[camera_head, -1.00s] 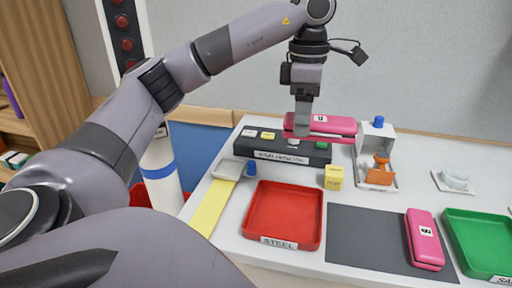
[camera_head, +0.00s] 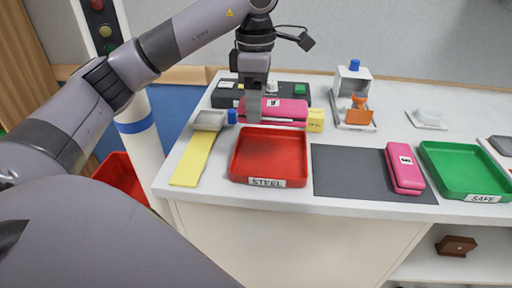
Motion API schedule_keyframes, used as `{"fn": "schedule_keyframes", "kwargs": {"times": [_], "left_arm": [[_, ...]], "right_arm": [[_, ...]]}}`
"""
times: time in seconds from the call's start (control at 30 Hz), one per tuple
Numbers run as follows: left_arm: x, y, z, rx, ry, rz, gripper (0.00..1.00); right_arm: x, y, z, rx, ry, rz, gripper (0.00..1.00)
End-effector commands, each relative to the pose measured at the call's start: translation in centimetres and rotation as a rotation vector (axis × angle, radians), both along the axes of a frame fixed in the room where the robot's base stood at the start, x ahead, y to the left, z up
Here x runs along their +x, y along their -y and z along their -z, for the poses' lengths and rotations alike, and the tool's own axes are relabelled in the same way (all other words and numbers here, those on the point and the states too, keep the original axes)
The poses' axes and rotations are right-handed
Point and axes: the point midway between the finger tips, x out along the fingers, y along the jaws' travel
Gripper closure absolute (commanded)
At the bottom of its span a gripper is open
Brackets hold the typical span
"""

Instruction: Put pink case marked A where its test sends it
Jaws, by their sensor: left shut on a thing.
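My left gripper (camera_head: 254,118) is shut on a pink case (camera_head: 285,110), holding it level between the black detector box and the red tray's back edge. The case carries a small white label whose letter I cannot read surely. A second pink case (camera_head: 404,172), also with a white label, lies on the dark grey mat (camera_head: 345,172). The black detector box (camera_head: 226,98) is partly hidden by the held case and gripper. The red tray (camera_head: 270,158) marked STEEL is empty. The green tray (camera_head: 463,168) marked SAFE is empty. My right gripper is out of view.
A yellow block (camera_head: 316,120) stands right of the held case. A white stand with an orange piece (camera_head: 359,108) is further right. A white dish (camera_head: 429,117) stands at back right.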

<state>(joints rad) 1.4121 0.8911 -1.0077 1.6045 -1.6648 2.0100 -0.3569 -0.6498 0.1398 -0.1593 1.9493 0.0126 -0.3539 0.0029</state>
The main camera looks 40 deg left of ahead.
Motion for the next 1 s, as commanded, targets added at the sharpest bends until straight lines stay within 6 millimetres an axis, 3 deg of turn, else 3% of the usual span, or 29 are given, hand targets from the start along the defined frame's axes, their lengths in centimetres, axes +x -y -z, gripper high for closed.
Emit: {"fn": "schedule_keyframes", "kwargs": {"times": [0.03, 0.2, 0.47, 0.7, 1.0], "left_arm": [[-0.1, 0.1, 1.6, -0.002, -0.005, 0.001, 0.74], [-0.1, 0.0, 4.6, 0.001, -0.003, 0.0, 0.74], [0.0, 0.0, 6.5, 0.001, -0.001, -0.001, 0.74], [-0.1, 0.0, 9.9, 0.0, -0.001, 0.0, 0.74], [0.0, 0.0, 10.3, 0.0, 0.001, 0.0, 0.74]], "right_arm": [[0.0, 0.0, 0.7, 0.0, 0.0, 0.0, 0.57], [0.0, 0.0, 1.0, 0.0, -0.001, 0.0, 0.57], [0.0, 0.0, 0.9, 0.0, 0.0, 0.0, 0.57], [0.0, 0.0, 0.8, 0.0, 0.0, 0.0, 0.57], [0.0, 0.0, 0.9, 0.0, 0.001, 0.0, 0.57]]}}
